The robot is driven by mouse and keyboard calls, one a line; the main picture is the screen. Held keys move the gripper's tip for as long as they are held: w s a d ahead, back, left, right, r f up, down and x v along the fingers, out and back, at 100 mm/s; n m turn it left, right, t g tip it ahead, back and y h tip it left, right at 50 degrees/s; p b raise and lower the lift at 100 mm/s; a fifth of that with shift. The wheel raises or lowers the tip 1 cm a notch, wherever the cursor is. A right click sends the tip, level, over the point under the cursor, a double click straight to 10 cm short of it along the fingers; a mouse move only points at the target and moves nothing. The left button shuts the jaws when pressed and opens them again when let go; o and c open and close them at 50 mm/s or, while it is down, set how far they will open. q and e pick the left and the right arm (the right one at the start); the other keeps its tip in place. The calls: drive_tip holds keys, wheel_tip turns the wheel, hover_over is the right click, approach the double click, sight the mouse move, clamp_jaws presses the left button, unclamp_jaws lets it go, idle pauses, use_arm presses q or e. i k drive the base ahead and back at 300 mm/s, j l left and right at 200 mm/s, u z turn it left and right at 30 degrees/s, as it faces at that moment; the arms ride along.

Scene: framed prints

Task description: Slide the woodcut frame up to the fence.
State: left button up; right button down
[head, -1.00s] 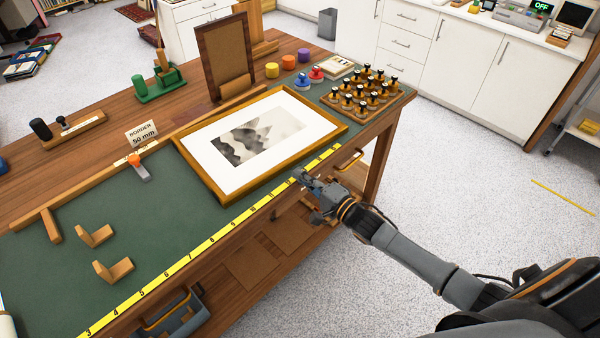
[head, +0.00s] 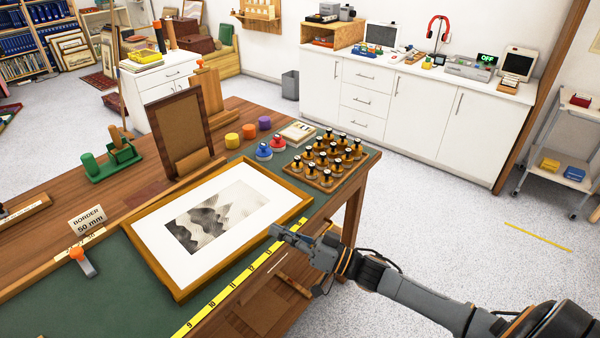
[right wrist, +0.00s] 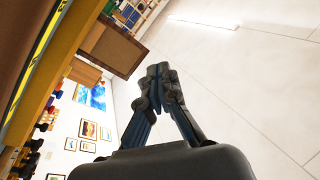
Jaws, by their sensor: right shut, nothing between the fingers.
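The woodcut frame (head: 160,275) is a golden wooden frame with a white mat and a grey mountain print. It lies flat on the green bench mat. The fence (head: 30,276) is a long wooden strip along the back of the mat. The frame's far edge lies close along it; I cannot tell whether they touch. My right gripper (head: 274,231) is shut and empty, its tips at the frame's near edge above the yellow ruler; contact is unclear. The shut fingers also show in the right wrist view (right wrist: 158,75). My left gripper is not in view.
A rack of dark-topped bottles (head: 325,178) stands right of the frame. An upright brown panel (head: 178,135), colored pots (head: 249,131) and a "BORDER 50 mm" sign (head: 88,221) stand behind. An orange-topped stop (head: 82,262) sits at the fence.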

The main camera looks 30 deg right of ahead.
sight(190, 238)
drive_tip(key=i+l, duration=0.25)
drive_tip(key=l, duration=0.2)
drive_tip(key=i+l, duration=0.25)
drive_tip(key=l, duration=0.15)
drive_tip(key=i+l, duration=0.3)
drive_tip(key=l, duration=0.15)
drive_tip(key=j+u, duration=0.05)
